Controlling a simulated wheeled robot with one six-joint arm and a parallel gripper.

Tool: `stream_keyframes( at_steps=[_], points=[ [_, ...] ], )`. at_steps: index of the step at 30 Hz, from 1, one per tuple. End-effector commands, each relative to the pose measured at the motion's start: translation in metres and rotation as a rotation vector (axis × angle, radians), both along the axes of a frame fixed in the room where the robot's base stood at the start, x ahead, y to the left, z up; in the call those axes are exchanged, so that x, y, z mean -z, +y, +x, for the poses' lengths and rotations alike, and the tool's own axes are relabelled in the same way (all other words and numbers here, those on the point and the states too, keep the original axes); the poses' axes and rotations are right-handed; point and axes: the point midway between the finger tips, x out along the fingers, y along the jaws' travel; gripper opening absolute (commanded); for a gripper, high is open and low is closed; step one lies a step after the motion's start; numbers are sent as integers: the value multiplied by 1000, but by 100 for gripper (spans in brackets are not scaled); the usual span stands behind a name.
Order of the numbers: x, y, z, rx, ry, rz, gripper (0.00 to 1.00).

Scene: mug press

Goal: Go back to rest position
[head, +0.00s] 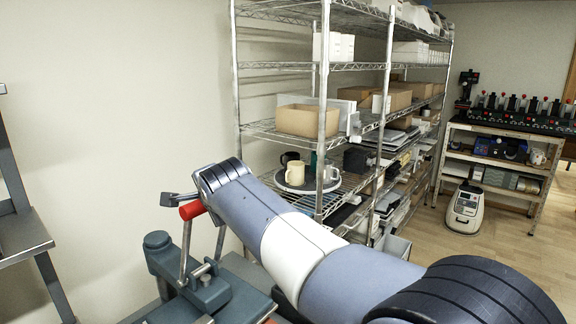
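My arm reaches from the lower right toward the mug press (205,285), and its end is near the press's red lever knob (192,210). A dark flat part of my gripper (178,199) shows just left of the arm's end, above the knob. The rest of the gripper is hidden behind the arm. I cannot tell if it is open or shut, or if it touches the lever. The lever stands nearly upright. Several mugs, among them a cream mug (295,173), stand on a round white tray (283,186) on the rack.
A wire shelf rack (323,120) with boxes and papers stands behind my arm. A grey metal shelf (25,240) is at the left edge. A bench with a row of presses (515,115) stands at the back right, with a white machine (464,208) on the floor. Open wooden floor (490,245) lies in front.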

Motion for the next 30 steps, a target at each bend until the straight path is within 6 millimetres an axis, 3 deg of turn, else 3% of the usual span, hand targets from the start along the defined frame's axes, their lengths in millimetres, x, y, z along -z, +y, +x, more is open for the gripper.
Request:
stream_keyframes(
  at_steps=[5,24,30],
  points=[
    [9,5,12,1,2,-2,51],
    [5,3,7,0,-1,1,51],
    [-4,-3,-7,-1,-3,2,51]
  ],
)
